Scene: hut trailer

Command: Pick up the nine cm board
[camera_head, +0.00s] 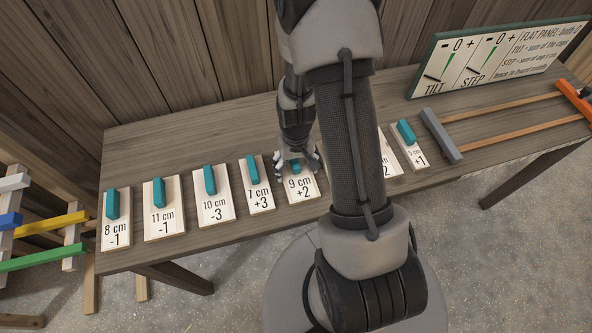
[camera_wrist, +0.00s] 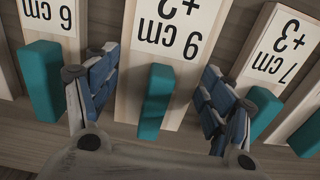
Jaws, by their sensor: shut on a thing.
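The nine cm board (camera_head: 303,192), a pale wooden plate marked "9 cm +2" with a teal handle, lies in the row on the table. In the wrist view this board (camera_wrist: 185,42) is in the middle, its print upside down, and its teal handle (camera_wrist: 157,102) stands between my fingers. My gripper (camera_head: 297,166) is down at the board's far end. In the wrist view my gripper (camera_wrist: 158,98) has one blue-padded finger along each side of the board, shut on it, with gaps beside the handle. Whether the board is clear of the table I cannot tell.
The 7 cm board (camera_head: 258,188) lies close left; more boards, such as the 10 cm one (camera_head: 213,200), continue left. My arm hides boards to the right. A plank wall backs the table (camera_head: 180,125).

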